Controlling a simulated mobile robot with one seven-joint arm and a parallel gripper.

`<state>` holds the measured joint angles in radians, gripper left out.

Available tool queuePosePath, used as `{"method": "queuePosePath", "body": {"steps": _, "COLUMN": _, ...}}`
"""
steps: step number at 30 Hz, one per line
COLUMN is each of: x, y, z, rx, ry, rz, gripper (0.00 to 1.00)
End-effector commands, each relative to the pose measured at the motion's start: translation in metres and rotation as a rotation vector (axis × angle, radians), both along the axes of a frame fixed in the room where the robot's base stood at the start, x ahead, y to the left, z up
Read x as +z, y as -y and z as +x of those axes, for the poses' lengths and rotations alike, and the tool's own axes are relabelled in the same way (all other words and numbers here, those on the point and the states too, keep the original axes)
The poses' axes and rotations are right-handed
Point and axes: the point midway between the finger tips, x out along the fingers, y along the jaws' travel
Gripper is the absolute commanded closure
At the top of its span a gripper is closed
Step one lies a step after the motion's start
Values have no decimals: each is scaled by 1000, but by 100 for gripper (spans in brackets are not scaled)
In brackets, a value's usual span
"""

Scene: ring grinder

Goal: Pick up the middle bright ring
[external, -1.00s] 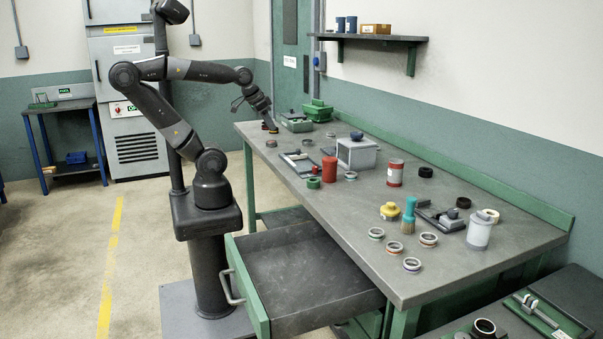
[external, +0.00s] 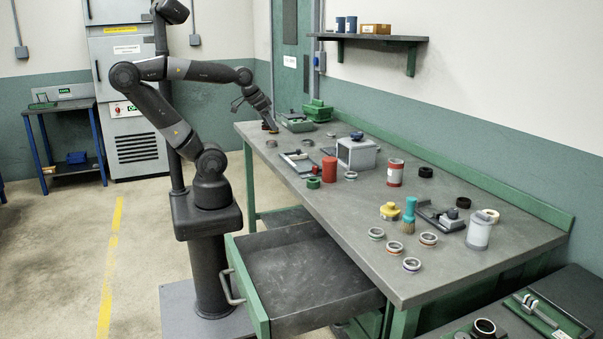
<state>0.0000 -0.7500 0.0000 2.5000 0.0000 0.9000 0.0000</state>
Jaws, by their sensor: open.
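Several bright metal rings lie on the grey workbench (external: 330,225). Three form a loose group at its near end: one on the left (external: 376,233), one in front (external: 411,265) and one on the right (external: 428,239). A smaller bright ring (external: 351,176) lies alone further back, by the grey box. I cannot tell for sure which one is the middle one. My gripper (external: 269,128) is at the far left end of the bench, low over its edge, well away from the near group. It is open; its fingers are small and dark here.
A red cylinder (external: 329,170), a grey box (external: 357,153), a red-and-white can (external: 396,172), a yellow part (external: 390,211), a teal-handled brush (external: 409,215) and a white canister (external: 479,231) stand on the bench. An open drawer (external: 300,275) juts out in front. The near front bench corner is clear.

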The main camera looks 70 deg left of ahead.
Motion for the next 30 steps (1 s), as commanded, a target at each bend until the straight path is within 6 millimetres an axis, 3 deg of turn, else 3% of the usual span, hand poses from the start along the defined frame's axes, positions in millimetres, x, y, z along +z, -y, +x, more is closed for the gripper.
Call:
{"method": "queuePosePath", "body": {"steps": 10, "x": 1, "y": -1, "z": 2, "rx": 3, "ry": 0, "rz": -1, "gripper": 27}}
{"method": "queuePosePath", "body": {"steps": 14, "x": 12, "y": -6, "z": 19, "rx": 26, "ry": -5, "rz": -6, "gripper": 27}}
{"method": "queuePosePath", "body": {"steps": 24, "x": 59, "y": -49, "z": 125, "rx": 167, "ry": -27, "rz": -35, "gripper": 27}}
{"method": "queuePosePath", "body": {"steps": 30, "x": 71, "y": -87, "z": 194, "rx": 255, "ry": -38, "rz": -47, "gripper": 27}}
